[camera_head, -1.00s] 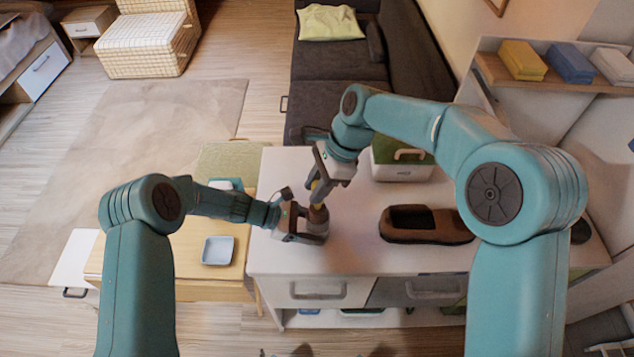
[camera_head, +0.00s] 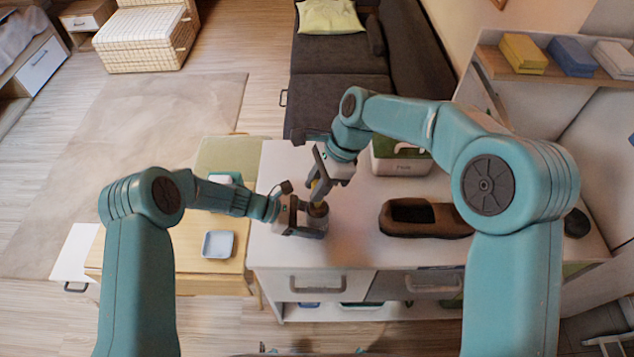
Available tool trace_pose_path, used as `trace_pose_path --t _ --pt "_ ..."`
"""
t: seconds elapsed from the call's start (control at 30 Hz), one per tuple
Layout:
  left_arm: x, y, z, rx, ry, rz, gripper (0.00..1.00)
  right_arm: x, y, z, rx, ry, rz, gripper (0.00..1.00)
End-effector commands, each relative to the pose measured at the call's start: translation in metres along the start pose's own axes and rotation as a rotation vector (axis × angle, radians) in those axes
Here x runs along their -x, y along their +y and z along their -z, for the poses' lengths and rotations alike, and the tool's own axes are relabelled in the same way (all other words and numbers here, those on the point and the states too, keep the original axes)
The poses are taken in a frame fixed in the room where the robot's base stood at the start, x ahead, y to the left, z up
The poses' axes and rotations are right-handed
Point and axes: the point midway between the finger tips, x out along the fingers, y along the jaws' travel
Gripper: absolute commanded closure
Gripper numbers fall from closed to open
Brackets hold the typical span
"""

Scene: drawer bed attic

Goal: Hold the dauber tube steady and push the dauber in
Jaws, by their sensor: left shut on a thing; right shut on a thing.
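The dauber tube (camera_head: 316,223) is a small dark brown and grey upright piece on the white cabinet top. My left gripper (camera_head: 309,231) is shut on it from the left, low down. The dauber (camera_head: 317,188) is a small piece with a yellow part, above the tube. My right gripper (camera_head: 321,183) is shut on the dauber and points down over the tube. The dauber's lower end is at the tube's top; I cannot tell how deep it sits. The fingers hide much of both.
A brown shoe-shaped thing (camera_head: 425,231) lies on the cabinet top (camera_head: 350,255) to the right. A white box (camera_head: 403,166) stands behind it. A blue-grey dish (camera_head: 218,244) sits on the wooden table (camera_head: 195,279) at left. The cabinet's front middle is clear.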

Motion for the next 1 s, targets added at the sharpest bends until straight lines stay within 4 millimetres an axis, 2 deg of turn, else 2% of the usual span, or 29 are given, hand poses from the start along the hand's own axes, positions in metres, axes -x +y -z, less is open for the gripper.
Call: trace_pose_path --t 0.5,0.77,0.8,0.83,0.87,1.0 --pt "0.000 -0.001 0.000 0.000 0.000 0.002 0.73 -0.017 -0.001 0.008 0.001 0.000 0.002 1.00" --pt "0.000 -0.001 0.000 0.000 0.000 0.002 0.73 -0.018 -0.001 0.008 0.001 0.000 0.003 1.00" --pt "0.000 -0.001 0.000 0.000 0.000 0.002 0.73 -0.018 -0.001 0.008 0.001 0.000 0.003 0.59" --pt "0.000 -0.001 0.000 0.000 0.000 0.002 0.73 -0.018 -0.001 0.008 0.001 0.000 0.003 0.50" --pt "0.000 -0.001 0.000 0.000 0.000 0.002 0.73 -0.018 -0.001 0.008 0.001 0.000 0.003 0.43" --pt "0.000 -0.001 0.000 0.001 0.000 0.002 0.73 -0.018 -0.001 0.008 0.001 0.000 0.002 0.43"
